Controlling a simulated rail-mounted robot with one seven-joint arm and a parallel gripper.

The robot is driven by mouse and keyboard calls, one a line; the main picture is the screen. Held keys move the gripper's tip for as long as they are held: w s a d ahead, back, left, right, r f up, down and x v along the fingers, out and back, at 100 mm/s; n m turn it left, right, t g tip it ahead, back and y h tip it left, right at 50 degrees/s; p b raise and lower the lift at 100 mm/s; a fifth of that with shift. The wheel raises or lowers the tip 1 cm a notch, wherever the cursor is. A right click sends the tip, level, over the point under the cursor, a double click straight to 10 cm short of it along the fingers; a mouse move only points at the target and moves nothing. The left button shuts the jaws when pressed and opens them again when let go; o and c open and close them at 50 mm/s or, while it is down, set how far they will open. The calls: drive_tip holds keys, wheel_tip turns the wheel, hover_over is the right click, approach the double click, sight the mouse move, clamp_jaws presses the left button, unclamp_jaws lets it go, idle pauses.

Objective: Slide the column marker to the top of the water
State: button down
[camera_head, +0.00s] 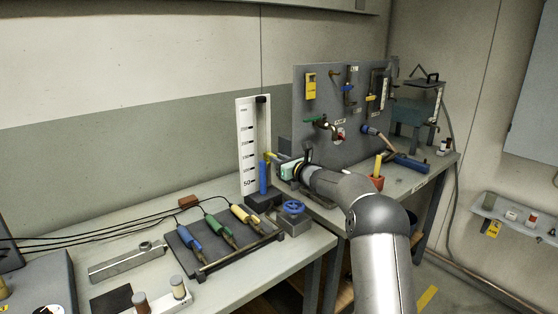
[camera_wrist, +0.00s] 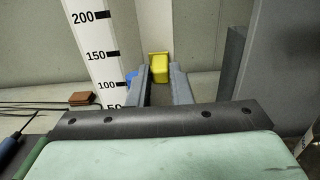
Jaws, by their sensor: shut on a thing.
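The white scale board (camera_head: 250,125) stands upright at the back of the bench, with black marks numbered upward from 50. A blue water column (camera_head: 263,178) stands in front of its lower right part, and a little blue also shows in the wrist view (camera_wrist: 131,77). The yellow column marker (camera_wrist: 158,67) is between my fingertips in the wrist view. In the head view the marker (camera_head: 267,157) is small and sits close to the top of the blue. My gripper (camera_wrist: 158,80) is shut on the marker, reaching in from the right; it also shows in the head view (camera_head: 274,158).
A grey panel (camera_head: 340,100) with valves and tools stands right of the scale. A blue handwheel (camera_head: 293,207) sits on a block below my gripper. A rack with blue, green and yellow-handled tools (camera_head: 222,243) lies in front. Cables cross the bench at left.

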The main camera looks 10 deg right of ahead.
drive_tip(key=c, duration=1.3)
unclamp_jaws()
drive_tip(key=b+v, duration=0.3)
drive_tip(key=v, duration=1.4)
drive_tip(key=shift+s+d+r, duration=0.1)
drive_tip(key=shift+s, duration=0.1)
drive_tip(key=s+a+f+n+g+p, duration=0.35)
drive_tip(key=s+a+n+g, duration=0.75)
drive_tip(key=s+a+n, duration=0.75)
drive_tip(key=s+d+f+n+g+h+p, duration=0.1)
drive_tip(key=s+d+n+h, duration=0.1)
drive_tip(key=s, duration=0.7)
drive_tip(key=s+d+f+n+g+h+p, duration=0.1)
drive_tip(key=s+d+n+g+h, duration=0.1)
drive_tip(key=s+n, duration=0.4)
drive_tip(key=s+d+f+n+g+h+p, duration=0.1)
drive_tip(key=s+d+n+h, duration=0.3)
drive_tip(key=s, duration=0.7)
drive_tip(key=shift+s+f+h+p, duration=0.3)
drive_tip(key=shift+s+f+p, duration=0.05)
drive_tip(key=shift+f+p, duration=0.25)
